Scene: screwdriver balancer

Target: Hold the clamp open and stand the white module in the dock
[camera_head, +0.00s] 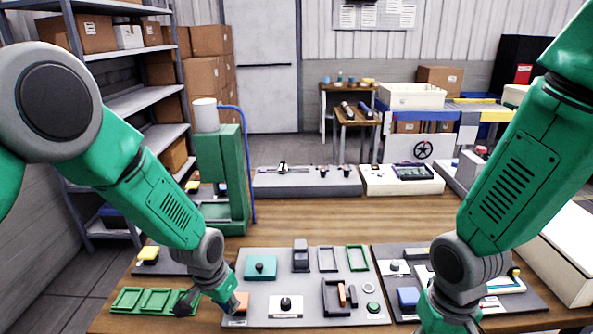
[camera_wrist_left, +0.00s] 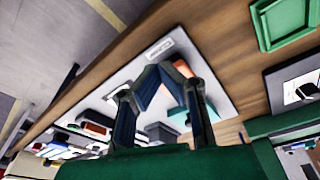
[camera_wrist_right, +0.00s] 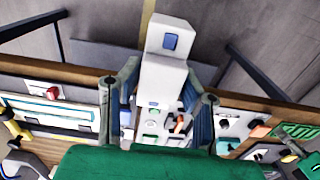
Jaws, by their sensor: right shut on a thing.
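My right gripper (camera_wrist_right: 163,85) is shut on the white module (camera_wrist_right: 165,45), a pale block with a blue square on its end, seen in the right wrist view. In the head view this gripper is mostly cut off at the bottom edge. My left gripper (camera_wrist_left: 161,70) looks shut, its fingertips close together, with an orange block (camera_wrist_left: 181,69) right by them. In the head view the orange block (camera_head: 242,302) sits at the left front of the grey board (camera_head: 318,262). I cannot tell whether they touch. Which fixtures are the clamp and dock is unclear.
The board carries a teal block (camera_head: 260,267), a dark holder (camera_head: 335,297) and green frames (camera_head: 357,257). A green tray (camera_head: 155,300) lies left of it. A tall green stand (camera_head: 222,170) rises behind. Bare wood (camera_head: 340,220) lies beyond the board.

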